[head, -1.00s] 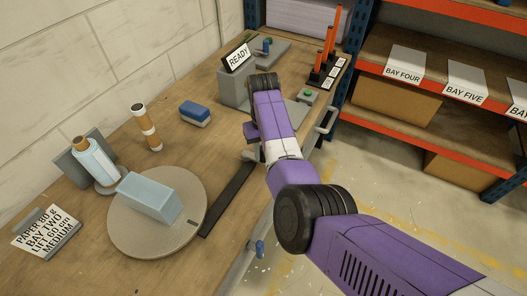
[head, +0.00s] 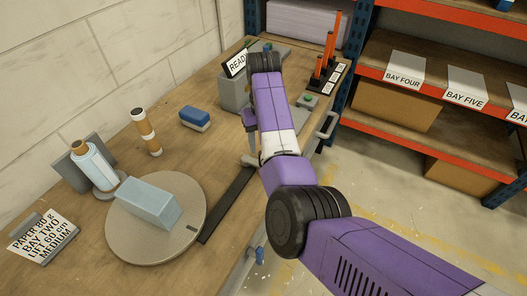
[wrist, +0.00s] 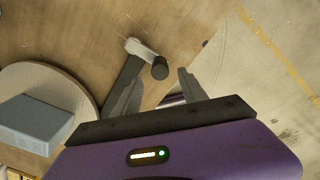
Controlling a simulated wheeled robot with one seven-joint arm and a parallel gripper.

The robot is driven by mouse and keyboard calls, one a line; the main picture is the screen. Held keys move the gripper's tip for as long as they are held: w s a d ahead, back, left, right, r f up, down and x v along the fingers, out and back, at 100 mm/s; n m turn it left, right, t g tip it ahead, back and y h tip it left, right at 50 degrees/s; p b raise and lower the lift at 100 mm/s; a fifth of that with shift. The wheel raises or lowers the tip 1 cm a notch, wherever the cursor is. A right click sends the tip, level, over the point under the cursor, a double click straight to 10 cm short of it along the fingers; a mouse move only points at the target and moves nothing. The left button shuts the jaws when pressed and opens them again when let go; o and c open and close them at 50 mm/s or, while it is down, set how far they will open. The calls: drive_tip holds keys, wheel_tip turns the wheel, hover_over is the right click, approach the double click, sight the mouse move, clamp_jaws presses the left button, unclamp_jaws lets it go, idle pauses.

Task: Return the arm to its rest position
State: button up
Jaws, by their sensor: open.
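My purple arm reaches from the lower right of the head view over the bench, with its wrist bent downward near the grey block. My gripper (wrist: 157,88) is open in the wrist view, with its two grey fingers apart and nothing between them. Below the gripper lies a dark bar (head: 226,205) with a light end and a dark round knob (wrist: 160,68). I cannot tell the exact height of the fingers above it.
A round turntable (head: 122,244) carries a blue-grey block (head: 148,202). A blue-topped block (head: 195,119), a banded spool (head: 145,131) and a paper sign (head: 43,235) stand on the bench. The READY sign (head: 235,64) is partly covered. Orange-edged shelves (head: 440,81) stand right; floor is open between.

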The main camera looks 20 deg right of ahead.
drive_tip(key=shift+r, duration=0.7)
